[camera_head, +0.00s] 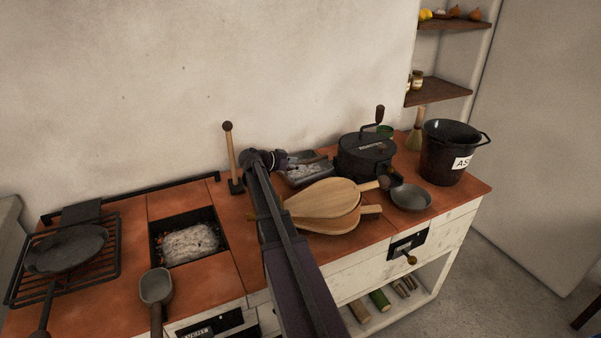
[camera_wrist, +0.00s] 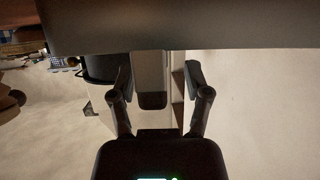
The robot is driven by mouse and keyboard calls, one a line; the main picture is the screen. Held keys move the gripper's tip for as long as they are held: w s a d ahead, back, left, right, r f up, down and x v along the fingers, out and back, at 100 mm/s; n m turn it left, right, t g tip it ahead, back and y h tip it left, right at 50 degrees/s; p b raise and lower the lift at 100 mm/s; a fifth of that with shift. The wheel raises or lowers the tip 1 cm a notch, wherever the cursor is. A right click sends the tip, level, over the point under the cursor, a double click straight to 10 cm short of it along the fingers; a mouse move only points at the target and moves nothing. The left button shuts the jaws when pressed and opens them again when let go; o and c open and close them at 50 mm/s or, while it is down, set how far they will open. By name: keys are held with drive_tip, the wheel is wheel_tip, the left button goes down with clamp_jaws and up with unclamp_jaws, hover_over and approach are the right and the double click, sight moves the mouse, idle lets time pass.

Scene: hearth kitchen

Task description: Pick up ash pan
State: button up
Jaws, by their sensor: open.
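The likely ash pan is a dark rectangular pan (camera_head: 322,180) holding pale grey ash, on the tiled counter near the wall. A dark bar-like handle seems to lie across it. In the head view my gripper (camera_head: 284,161) shows at the end of my arm, at the pan's left end. I cannot tell whether it touches the pan or is above it. In the wrist view my gripper (camera_wrist: 160,82) has its two fingers spread apart, with nothing clearly held between them. I cannot make out the ash pan in that view.
Wooden bellows (camera_head: 325,198) lie in front of the pan. A black lidded pot (camera_head: 364,160) stands to its right, with a grey bowl (camera_head: 410,197) and black ash bucket (camera_head: 447,155) beyond. A wooden-handled upright tool (camera_head: 231,155) stands left. An ash-filled firebox (camera_head: 188,240) is open in the counter.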

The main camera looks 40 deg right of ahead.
drive_tip(key=shift+c, duration=0.2)
idle(0.3)
clamp_jaws()
drive_tip(key=shift+r, duration=0.2)
wheel_tip(320, 180, up, 18)
drive_tip(key=p, duration=1.8)
drive_tip(key=shift+f, duration=0.15)
